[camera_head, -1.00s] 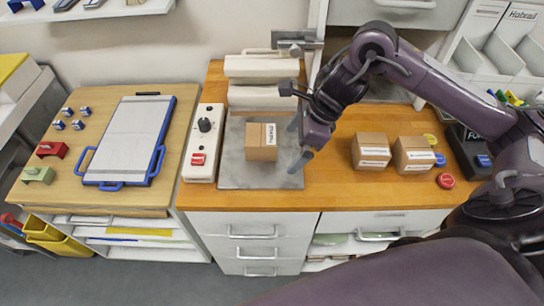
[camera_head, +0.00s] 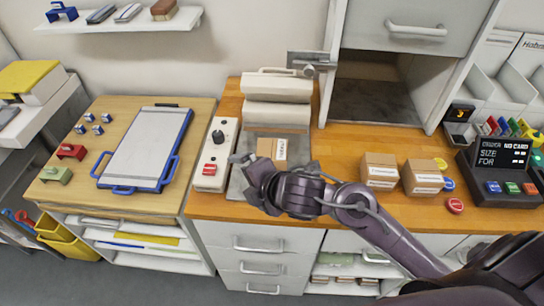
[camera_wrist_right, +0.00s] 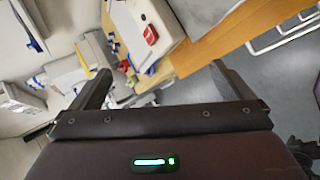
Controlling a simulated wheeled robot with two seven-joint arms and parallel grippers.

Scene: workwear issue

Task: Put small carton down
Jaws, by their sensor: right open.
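The carton does not show in the wrist view. My left gripper is not in view.
Two more labelled cartons (camera_head: 380,168) (camera_head: 422,178) stand to the right, by coloured discs and a dark display unit (camera_head: 497,165). A white control box (camera_head: 211,160) stands left of the plate. An open empty cubby (camera_head: 375,100) is behind.

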